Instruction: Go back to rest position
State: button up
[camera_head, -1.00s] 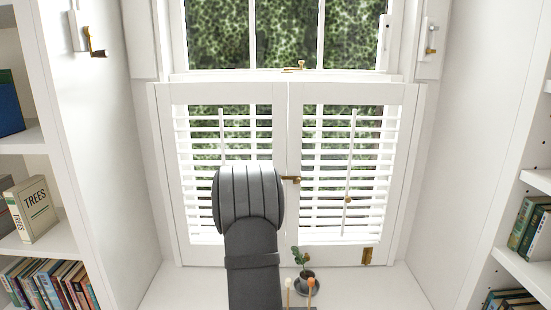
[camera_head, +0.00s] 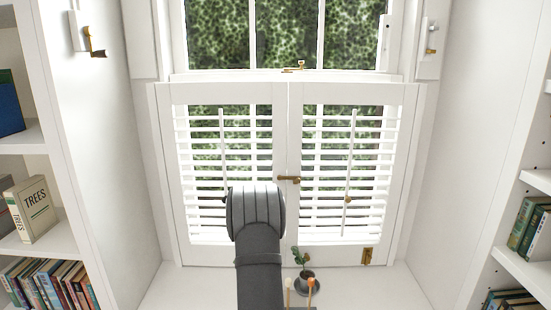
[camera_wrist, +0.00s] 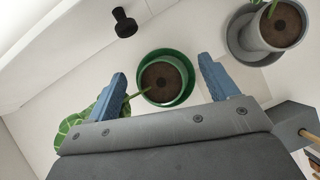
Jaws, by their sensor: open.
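My gripper (camera_wrist: 158,85) shows in the wrist view with its two blue fingers spread wide apart and nothing held between them. Beyond the fingers, a green pot (camera_wrist: 183,97) with dark soil and a leafy plant stands below on the white surface, seen past the gap between them. In the head view my grey arm rises in front of the closed white shutters (camera_head: 287,215), and its gripper end is hidden there.
A small potted plant (camera_head: 305,278) stands on the sill, and a grey pot (camera_wrist: 262,32) shows at the wrist view's upper right. A black knob (camera_wrist: 124,22) is at upper left. Bookshelves (camera_head: 30,245) flank the window alcove. Brass latch (camera_head: 288,178) sits mid-shutter.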

jog(key=s+d+r+m+g+h, duration=0.1)
jog(key=s+d+r+m, duration=0.2)
jog(key=d, duration=0.7)
notch_tip(320, 180, up, 5)
jog(key=shift+s+f+m+h, duration=0.2)
jog(key=shift+s+m+h, duration=0.2)
jog(key=shift+s, duration=0.8)
jog(key=s+a+r+n+t+y, duration=0.15)
jog(key=s+a+n, duration=0.3)
jog(key=a, duration=0.75)
jog(key=shift+g+y, duration=0.25)
jog(key=shift+y, duration=0.2)
jog(key=shift+w+r+x, duration=0.1)
jog(key=shift+w+x, duration=0.05)
jog(key=shift+x, duration=2.65)
jog(key=shift+w+r+x, duration=0.1)
jog(key=shift+w+x, duration=0.05)
jog(key=shift+x, duration=2.65)
jog(key=shift+w+r+x, duration=0.1)
jog(key=shift+w+x, duration=0.05)
jog(key=shift+x, duration=2.65)
jog(key=shift+a, duration=0.1)
jog(key=c, duration=1.3)
jog(key=shift+c, duration=0.3)
